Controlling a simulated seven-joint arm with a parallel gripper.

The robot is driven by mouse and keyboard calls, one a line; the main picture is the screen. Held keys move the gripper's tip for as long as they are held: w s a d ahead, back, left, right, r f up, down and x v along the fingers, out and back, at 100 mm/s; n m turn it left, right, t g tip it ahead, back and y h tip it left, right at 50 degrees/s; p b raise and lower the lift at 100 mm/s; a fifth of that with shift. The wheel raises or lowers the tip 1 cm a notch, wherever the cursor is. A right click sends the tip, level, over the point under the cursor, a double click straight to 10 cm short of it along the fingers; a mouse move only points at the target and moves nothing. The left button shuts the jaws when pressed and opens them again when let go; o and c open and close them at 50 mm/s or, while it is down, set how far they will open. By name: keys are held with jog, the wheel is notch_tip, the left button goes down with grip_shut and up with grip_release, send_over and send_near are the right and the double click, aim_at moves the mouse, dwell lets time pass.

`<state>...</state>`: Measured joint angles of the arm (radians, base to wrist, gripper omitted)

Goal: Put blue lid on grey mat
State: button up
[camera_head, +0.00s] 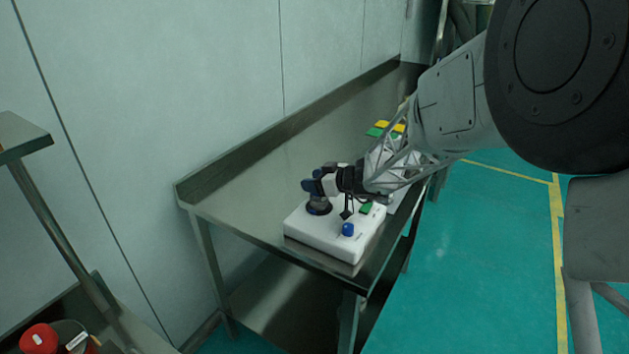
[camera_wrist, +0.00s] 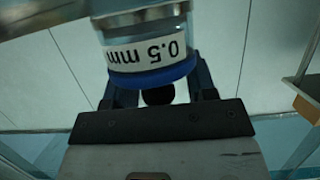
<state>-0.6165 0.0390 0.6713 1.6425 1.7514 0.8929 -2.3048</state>
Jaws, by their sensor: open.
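In the wrist view, a clear cylinder (camera_wrist: 160,22) carries a white label reading "0.5 mm" upside down. A blue band (camera_wrist: 153,75), which looks like the blue lid, rings its end nearest my gripper. My gripper (camera_wrist: 155,92) has its dark fingers apart, one on each side of the blue band; contact cannot be told. In the head view my gripper (camera_head: 311,186) is over the white sieve machine (camera_head: 325,240), just above a dark round part (camera_head: 319,207) on its top. The cylinder is not clear there. I cannot make out the grey mat with certainty.
The machine has a blue knob (camera_head: 348,229) and a green button (camera_head: 366,208). It stands on a metal table (camera_head: 245,185) with a raised back edge against the wall. Yellow and green items (camera_head: 384,128) lie farther back. A red round object (camera_head: 39,338) is at lower left.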

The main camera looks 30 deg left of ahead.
jog(key=shift+f, duration=0.1)
jog(key=v, duration=0.7)
jog(key=shift+d, duration=0.4)
jog(key=shift+s, duration=0.1)
dwell(0.6)
jog(key=s+d+r+m+h, duration=0.2)
jog(key=s+d+r, duration=0.15)
jog(key=d, duration=0.55)
jog(key=s+d+r+m+h, duration=0.2)
jog(key=s+d+r+m, duration=0.15)
jog(key=d, duration=0.45)
jog(key=s+d+r+m+h, duration=0.1)
jog(key=s+d+r+h, duration=0.2)
jog(key=d, duration=0.6)
jog(key=s+d+m+t+h, duration=0.1)
jog(key=s+d+m+h, duration=0.2)
jog(key=s+d+m, duration=0.3)
jog(key=s+d+m+t+h, duration=0.1)
jog(key=s+d+m+h, duration=0.3)
jog(key=s+d, duration=1.1)
jog(key=d+m, duration=0.1)
jog(key=d, duration=0.5)
jog(key=shift+s+m+t, duration=0.15)
jog(key=shift+m+t, duration=0.15)
jog(key=shift+m, duration=0.05)
